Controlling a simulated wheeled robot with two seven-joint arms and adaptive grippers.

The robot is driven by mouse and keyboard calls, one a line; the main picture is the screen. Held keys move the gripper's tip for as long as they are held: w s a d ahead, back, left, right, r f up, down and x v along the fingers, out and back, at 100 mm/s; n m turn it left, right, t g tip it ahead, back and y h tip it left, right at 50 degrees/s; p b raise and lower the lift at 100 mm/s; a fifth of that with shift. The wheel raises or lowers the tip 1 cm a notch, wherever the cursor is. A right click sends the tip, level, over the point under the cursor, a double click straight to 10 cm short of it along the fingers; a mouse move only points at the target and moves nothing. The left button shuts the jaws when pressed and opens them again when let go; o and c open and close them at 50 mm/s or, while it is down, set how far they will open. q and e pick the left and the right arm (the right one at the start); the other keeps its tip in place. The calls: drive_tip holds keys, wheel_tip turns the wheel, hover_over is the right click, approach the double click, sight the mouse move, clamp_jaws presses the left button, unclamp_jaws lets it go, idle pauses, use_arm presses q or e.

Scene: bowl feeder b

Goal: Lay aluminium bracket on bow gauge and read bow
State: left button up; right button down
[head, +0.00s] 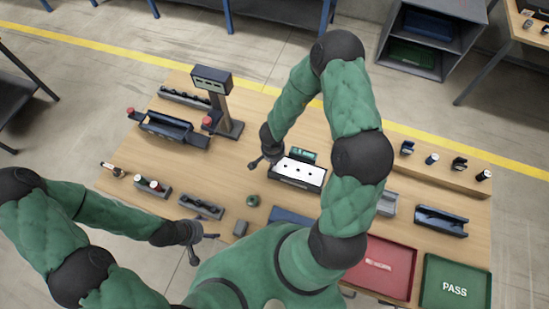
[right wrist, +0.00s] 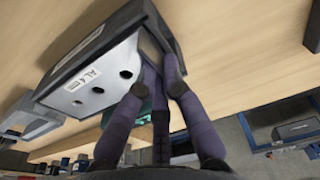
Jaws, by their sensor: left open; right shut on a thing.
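The aluminium bracket (head: 298,169) is a pale plate with dark holes. It is over the dark bow gauge (head: 296,184), which has a small green display (head: 303,153) behind it. In the right wrist view the bracket (right wrist: 97,80) carries an "AL" label, beside the dark gauge body (right wrist: 110,28). My right gripper (head: 267,163) is at the bracket's left end, shut on it; its fingers (right wrist: 162,75) reach the bracket's end in the wrist view. Whether the bracket rests fully on the gauge I cannot tell. My left gripper (head: 205,246) is open and empty near the table's front edge.
A scale-like stand with a display (head: 212,80) and a dark fixture (head: 172,128) stand at the back left. A red tray (head: 378,266) and a green PASS tray (head: 455,282) lie front right. Small parts stand on a wooden shelf (head: 440,172) at right.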

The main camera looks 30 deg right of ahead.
drive_tip(key=shift+f, duration=0.25)
drive_tip(key=c, duration=1.4)
unclamp_jaws()
